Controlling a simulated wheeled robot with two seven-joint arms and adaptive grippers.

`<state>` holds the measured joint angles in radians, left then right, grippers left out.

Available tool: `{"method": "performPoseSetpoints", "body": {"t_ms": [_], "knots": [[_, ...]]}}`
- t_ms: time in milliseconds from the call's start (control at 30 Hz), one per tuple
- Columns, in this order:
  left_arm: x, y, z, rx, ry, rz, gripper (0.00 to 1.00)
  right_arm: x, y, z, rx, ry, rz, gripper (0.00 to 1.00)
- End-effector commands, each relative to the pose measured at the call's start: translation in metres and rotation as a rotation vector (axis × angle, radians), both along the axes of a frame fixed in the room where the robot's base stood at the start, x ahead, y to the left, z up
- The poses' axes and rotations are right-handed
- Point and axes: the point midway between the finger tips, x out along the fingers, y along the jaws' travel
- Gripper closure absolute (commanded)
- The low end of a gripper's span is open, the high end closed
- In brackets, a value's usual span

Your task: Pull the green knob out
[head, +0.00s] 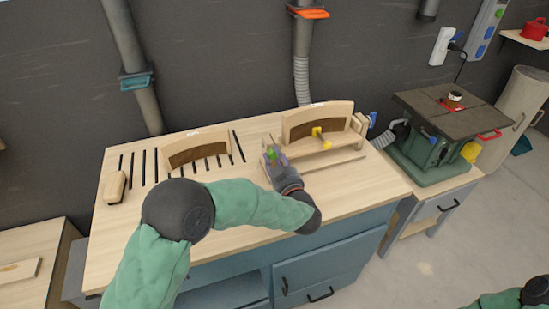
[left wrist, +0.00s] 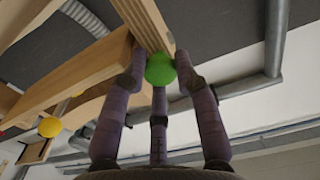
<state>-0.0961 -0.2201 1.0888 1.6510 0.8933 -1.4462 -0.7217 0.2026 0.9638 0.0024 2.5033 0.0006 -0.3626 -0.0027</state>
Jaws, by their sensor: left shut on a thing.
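The green knob (left wrist: 160,69) shows large in the left wrist view, between the fingertips of my left gripper (left wrist: 161,80). My left gripper is shut on it. In the head view my left gripper (head: 274,158) is over the workbench, with only a little of the green knob (head: 272,155) showing between its fingers. A wooden bar (left wrist: 143,22) lies right behind the knob in the left wrist view. How the knob joins the wood is hidden. My right gripper is not in view; only part of my right arm shows at the bottom right corner.
A wooden form (head: 330,113) with a yellow knob (head: 326,144) stands right of my left gripper. A second curved form (head: 197,140) and a wooden block (head: 115,187) are to the left on the slotted bench (head: 230,218). A green machine (head: 432,146) stands at the right.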

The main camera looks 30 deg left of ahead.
Motion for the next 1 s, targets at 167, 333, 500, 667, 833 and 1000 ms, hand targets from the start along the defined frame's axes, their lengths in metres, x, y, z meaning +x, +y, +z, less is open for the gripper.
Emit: {"method": "performPoseSetpoints", "body": {"t_ms": [167,333,500,667,833,1000], "knots": [[-0.010,-0.013,0.001,0.000,0.004,-0.003,1.00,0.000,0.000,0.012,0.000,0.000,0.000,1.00],[-0.017,-0.020,0.000,0.001,0.002,-0.001,1.00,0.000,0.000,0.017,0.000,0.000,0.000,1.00],[-0.017,-0.020,-0.002,0.000,0.004,-0.002,1.00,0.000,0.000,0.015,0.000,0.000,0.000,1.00],[-0.017,-0.020,-0.002,0.000,0.004,-0.001,0.60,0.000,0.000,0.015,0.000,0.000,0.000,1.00],[-0.016,-0.019,-0.001,0.001,0.002,-0.001,0.60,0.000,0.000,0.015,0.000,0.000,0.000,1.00],[-0.020,-0.024,-0.001,-0.001,0.002,-0.002,0.60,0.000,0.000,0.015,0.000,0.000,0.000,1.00]]}}
